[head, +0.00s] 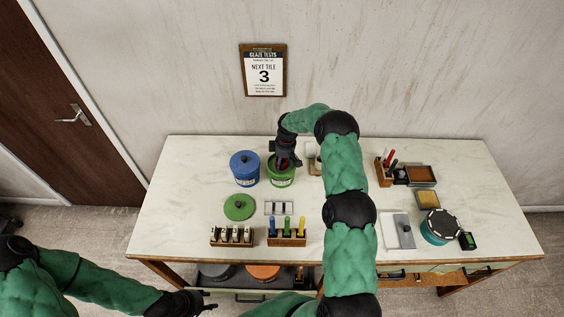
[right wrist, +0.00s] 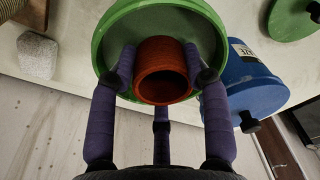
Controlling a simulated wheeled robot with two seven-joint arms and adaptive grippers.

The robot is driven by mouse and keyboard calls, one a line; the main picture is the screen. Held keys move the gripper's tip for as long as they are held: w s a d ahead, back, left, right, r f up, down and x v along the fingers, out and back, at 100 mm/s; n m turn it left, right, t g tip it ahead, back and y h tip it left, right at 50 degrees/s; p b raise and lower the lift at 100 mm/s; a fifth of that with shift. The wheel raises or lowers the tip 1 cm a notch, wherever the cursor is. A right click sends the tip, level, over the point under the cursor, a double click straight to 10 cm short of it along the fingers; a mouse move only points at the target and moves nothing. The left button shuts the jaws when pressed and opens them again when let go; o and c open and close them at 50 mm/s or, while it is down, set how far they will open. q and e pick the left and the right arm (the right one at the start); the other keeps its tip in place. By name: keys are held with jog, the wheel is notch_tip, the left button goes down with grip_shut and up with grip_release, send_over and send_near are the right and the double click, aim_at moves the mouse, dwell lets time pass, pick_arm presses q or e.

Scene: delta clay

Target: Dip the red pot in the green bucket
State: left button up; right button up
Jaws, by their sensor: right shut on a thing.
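The green bucket (head: 281,180) stands without a lid near the back of the table, and its rim fills the top of the right wrist view (right wrist: 106,50). My right gripper (head: 284,162) is directly over its mouth, pointing down. It is shut on the red pot (right wrist: 163,88), with fingers on both sides of it. The pot is at the bucket's opening; how deep it sits I cannot tell. In the head view the gripper mostly hides the pot. My left gripper (head: 207,300) is open and empty, low in front of the table.
A blue bucket (head: 244,170) with its lid on stands close left of the green one. A green lid (head: 239,207) lies in front. Wooden racks of samples (head: 232,236) and coloured tools (head: 287,238) line the front edge. My right arm crosses the table's middle.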

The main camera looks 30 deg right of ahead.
jog(key=shift+f+b, duration=0.5)
jog(key=shift+b, duration=0.55)
dwell(1.0)
dwell(1.4)
notch_tip(320, 180, up, 7)
jog(key=p, duration=0.2)
dwell(0.8)
dwell(1.2)
jog(key=shift+r+p, duration=0.35)
jog(key=shift+r, duration=1.1)
